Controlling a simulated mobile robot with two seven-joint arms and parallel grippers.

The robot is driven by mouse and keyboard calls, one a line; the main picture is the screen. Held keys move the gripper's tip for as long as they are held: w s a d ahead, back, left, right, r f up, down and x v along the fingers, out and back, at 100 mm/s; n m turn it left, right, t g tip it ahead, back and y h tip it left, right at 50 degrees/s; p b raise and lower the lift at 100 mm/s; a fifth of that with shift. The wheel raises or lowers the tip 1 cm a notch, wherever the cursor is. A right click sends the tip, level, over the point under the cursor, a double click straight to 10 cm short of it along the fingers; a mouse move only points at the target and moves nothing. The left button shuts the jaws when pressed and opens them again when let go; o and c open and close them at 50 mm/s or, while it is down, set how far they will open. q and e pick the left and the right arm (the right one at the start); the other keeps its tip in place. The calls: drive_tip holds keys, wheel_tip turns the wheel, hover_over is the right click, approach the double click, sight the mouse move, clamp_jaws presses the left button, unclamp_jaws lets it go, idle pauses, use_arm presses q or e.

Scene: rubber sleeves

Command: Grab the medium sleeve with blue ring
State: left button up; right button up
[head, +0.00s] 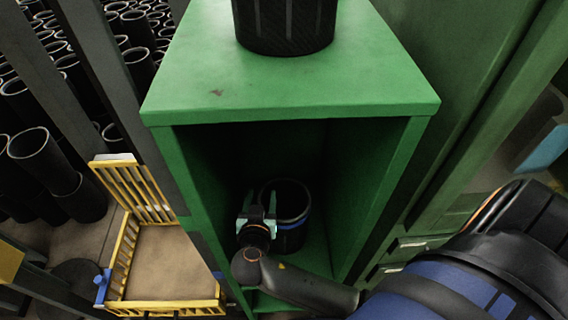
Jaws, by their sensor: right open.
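A black sleeve with a blue ring (292,226) stands upright inside the green cabinet's open compartment. Its open top faces up, and its left side is partly hidden by my gripper. My right gripper (260,200) reaches into the compartment from the lower right, at the sleeve's near left side. Its pale fingers are apart, one left of the sleeve and one overlapping the sleeve's left edge in the picture. I cannot tell whether they touch it or straddle its wall. My left gripper is not in view.
The green cabinet (200,95) has side walls and a top close around my arm. A larger black sleeve (285,25) stands on top. A yellow crate (165,305) lies left on the floor. Many black sleeves (38,150) fill the left background.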

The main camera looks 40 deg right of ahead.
drive_tip(key=shift+c, duration=0.2)
clamp_jaws()
idle(0.3)
idle(0.9)
drive_tip(key=shift+r, duration=0.1)
